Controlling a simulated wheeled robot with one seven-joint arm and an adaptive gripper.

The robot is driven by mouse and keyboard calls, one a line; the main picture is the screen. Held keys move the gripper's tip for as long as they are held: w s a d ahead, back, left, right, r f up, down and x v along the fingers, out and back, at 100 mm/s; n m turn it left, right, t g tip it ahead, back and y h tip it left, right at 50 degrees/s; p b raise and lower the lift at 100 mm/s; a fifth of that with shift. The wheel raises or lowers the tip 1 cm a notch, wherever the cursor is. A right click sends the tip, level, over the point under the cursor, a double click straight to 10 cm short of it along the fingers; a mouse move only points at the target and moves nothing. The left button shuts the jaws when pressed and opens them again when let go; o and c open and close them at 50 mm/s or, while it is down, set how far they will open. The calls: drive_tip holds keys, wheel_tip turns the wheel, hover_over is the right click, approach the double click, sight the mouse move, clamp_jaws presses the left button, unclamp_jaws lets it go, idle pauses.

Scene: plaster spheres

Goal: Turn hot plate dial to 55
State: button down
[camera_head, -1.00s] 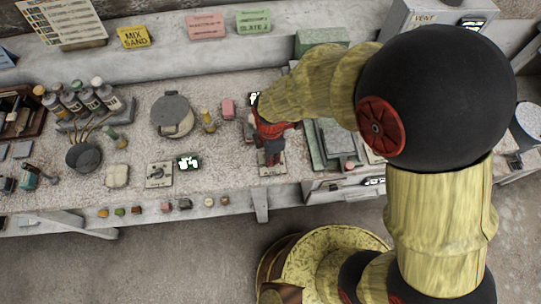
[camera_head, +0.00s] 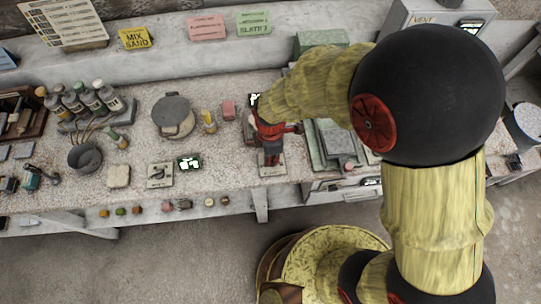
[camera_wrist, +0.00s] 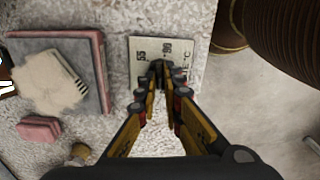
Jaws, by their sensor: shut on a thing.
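The dial (camera_wrist: 158,66) is a small dark knob on a pale plate (camera_wrist: 140,46) in the wrist view. The plate carries the mark 55 on the left, another number at the middle and °C on the right. My gripper (camera_wrist: 160,74) is shut on the dial, with one finger on each side. The fingers hide most of the knob, and I cannot tell which mark it points to. In the head view my gripper (camera_head: 270,153) is over the pale plate (camera_head: 272,173) near the bench's front edge.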

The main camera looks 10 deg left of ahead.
drive_tip(key=m+p, duration=0.2)
drive_tip(key=m, duration=0.5)
drive_tip(key=shift+w+r+p, duration=0.1)
drive_tip(key=shift+w+p, duration=0.05)
drive_tip(key=shift+p, duration=0.15)
drive_tip(key=m+p, duration=0.1)
drive_tip(key=m, duration=0.5)
drive_tip(key=shift+w+m+p, duration=0.1)
drive_tip(key=shift+m+p, duration=0.2)
drive_tip(key=shift+p, duration=0.1)
drive_tip(key=m+p, duration=0.1)
drive_tip(key=m, duration=0.5)
drive_tip(key=shift+d, duration=0.15)
drive_tip(key=m+p, duration=0.1)
drive_tip(key=m, duration=0.5)
drive_tip(key=shift+d, duration=0.1)
drive_tip(key=shift+m, duration=0.3)
drive_tip(key=c, duration=1.9)
unclamp_jaws()
wheel_tip(320, 180, up, 12)
drive_tip(key=shift+f, duration=0.1)
